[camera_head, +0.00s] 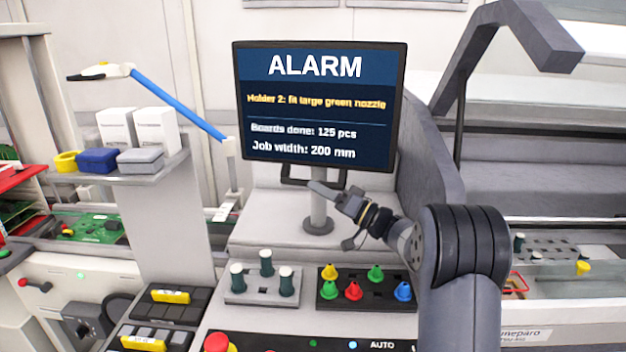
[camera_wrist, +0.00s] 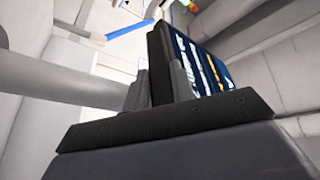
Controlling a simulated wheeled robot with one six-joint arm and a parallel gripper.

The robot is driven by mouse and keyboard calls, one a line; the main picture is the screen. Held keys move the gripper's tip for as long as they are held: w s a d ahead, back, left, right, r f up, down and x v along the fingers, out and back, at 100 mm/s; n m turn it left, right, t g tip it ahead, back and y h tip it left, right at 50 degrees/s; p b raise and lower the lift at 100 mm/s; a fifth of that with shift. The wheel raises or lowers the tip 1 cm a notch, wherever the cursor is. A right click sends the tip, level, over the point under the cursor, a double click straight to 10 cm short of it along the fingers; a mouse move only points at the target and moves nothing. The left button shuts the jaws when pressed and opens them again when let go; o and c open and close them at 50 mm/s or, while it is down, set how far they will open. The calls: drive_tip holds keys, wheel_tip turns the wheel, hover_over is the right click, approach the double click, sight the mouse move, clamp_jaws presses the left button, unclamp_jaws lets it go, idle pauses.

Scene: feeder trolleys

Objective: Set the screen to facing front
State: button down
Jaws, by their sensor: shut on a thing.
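The screen (camera_head: 318,108) stands on a grey post (camera_head: 319,208) on the machine top. Its lit face shows an ALARM page and is turned mostly toward the head camera, slightly angled, with its right edge looking a little taller. A dark handle (camera_head: 287,174) hangs under its lower edge. My gripper (camera_head: 322,188) is at this handle, in front of the post, shut on it. In the wrist view, my gripper's two fingers (camera_wrist: 160,92) stand either side of a dark bar (camera_wrist: 158,62), with the screen's lit face (camera_wrist: 200,62) just beyond. The exact contact is partly hidden.
Below the screen are a grey holder with dark pegs (camera_head: 262,299) and a black tray of coloured nozzles (camera_head: 327,304). A shelf (camera_head: 170,162) with boxes and a blue-armed lamp (camera_head: 178,105) stand left. A grey cover (camera_head: 432,150) rises close to the screen's right.

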drive_tip(key=shift+w+d+r+n+g+y+p, duration=0.1)
drive_tip(key=shift+d+n+g+y+p, duration=0.3)
drive_tip(key=shift+g, duration=0.4)
drive_tip(key=shift+d+r+n+g+y+p, duration=0.1)
drive_tip(key=shift+d+n+g+y+p, duration=0.2)
drive_tip(key=shift+n+g, duration=0.35)
drive_tip(key=shift+f, duration=0.1)
drive_tip(key=c, duration=1.2)
unclamp_jaws()
